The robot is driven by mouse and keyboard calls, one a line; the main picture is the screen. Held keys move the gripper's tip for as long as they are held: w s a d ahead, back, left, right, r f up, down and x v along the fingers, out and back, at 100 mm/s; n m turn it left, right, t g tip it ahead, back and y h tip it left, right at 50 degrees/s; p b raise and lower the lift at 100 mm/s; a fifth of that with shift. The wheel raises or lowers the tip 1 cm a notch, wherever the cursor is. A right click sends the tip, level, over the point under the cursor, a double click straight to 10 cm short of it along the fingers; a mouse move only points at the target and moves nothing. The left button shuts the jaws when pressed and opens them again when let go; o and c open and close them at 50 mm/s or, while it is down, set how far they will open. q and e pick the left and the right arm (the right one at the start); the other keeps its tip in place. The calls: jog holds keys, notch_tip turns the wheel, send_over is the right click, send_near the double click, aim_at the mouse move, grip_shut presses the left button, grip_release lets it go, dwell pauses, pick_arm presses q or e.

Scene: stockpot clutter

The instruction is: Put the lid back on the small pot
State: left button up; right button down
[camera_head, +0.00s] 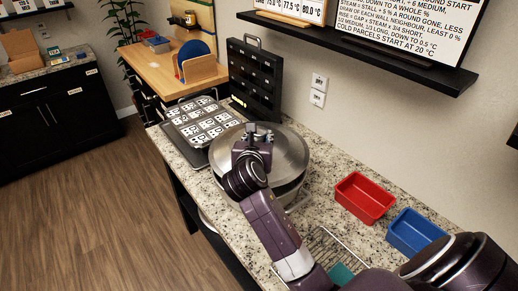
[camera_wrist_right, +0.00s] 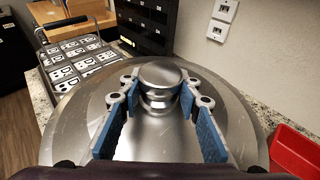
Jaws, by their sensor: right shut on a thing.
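A round steel lid (camera_head: 289,152) is over the steel pot (camera_head: 296,196) on the granite counter. A dark band shows between lid and pot at the front; I cannot tell whether the lid touches the rim. My right gripper (camera_head: 259,133) is over the lid. In the right wrist view, my right gripper (camera_wrist_right: 158,108) has its blue-padded fingers on both sides of the lid's knob (camera_wrist_right: 160,76), shut on it. The lid (camera_wrist_right: 75,110) fills most of that view and hides the pot. My left gripper is not in view.
A tray of marked cards (camera_head: 203,124) stands left of the lid, with a black panel (camera_head: 255,80) behind. A red bin (camera_head: 364,198), a blue bin (camera_head: 414,232) and a wire rack (camera_head: 326,247) are to the right. A black shelf (camera_head: 360,48) hangs above.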

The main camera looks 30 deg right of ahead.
jog(key=shift+f, duration=2.25)
jog(key=c, duration=1.4)
grip_release()
jog(key=shift+s+a, duration=0.1)
jog(key=b+v, duration=0.1)
jog(key=v, duration=1.1)
